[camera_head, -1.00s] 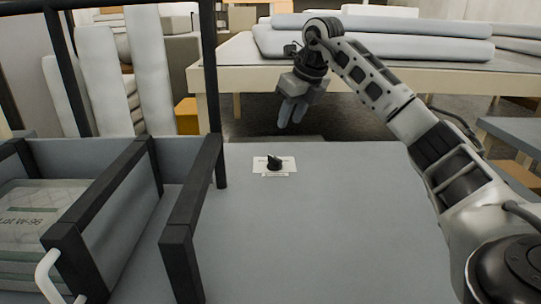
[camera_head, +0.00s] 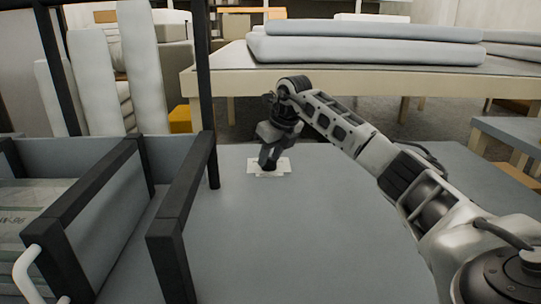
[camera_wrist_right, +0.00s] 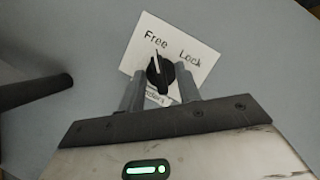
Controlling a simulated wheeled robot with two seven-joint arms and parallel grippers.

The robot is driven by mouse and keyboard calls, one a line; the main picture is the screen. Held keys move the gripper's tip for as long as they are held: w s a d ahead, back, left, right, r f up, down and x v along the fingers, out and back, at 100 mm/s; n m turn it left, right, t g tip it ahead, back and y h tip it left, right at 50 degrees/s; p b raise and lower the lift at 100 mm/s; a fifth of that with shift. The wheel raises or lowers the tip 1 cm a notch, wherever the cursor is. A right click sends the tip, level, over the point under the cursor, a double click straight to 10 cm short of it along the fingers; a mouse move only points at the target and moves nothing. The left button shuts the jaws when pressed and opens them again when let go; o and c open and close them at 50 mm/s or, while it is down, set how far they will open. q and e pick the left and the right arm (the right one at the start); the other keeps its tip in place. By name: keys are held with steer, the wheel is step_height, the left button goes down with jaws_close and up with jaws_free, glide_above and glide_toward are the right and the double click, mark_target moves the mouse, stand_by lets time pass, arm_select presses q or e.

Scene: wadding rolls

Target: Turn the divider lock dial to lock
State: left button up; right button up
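The black divider lock dial (camera_wrist_right: 160,74) sits on a white label card (camera_wrist_right: 203,60) printed "Free" and "Lock" in the right wrist view. The dial's white pointer line points toward "Free". My right gripper (camera_wrist_right: 159,82) is open, with one grey finger on each side of the dial; I cannot tell whether either finger touches it. In the head view my right gripper (camera_head: 267,160) is over the card (camera_head: 284,166) and hides the dial. My left gripper is not in view.
The card lies on a grey tabletop (camera_head: 300,230) with clear room in front and to the right. Black-framed divider bays (camera_head: 170,215) stand at the left, with a black post (camera_head: 206,90) near the dial. A table (camera_head: 400,72) with wadding rolls stands behind.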

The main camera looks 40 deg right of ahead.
jaws_close()
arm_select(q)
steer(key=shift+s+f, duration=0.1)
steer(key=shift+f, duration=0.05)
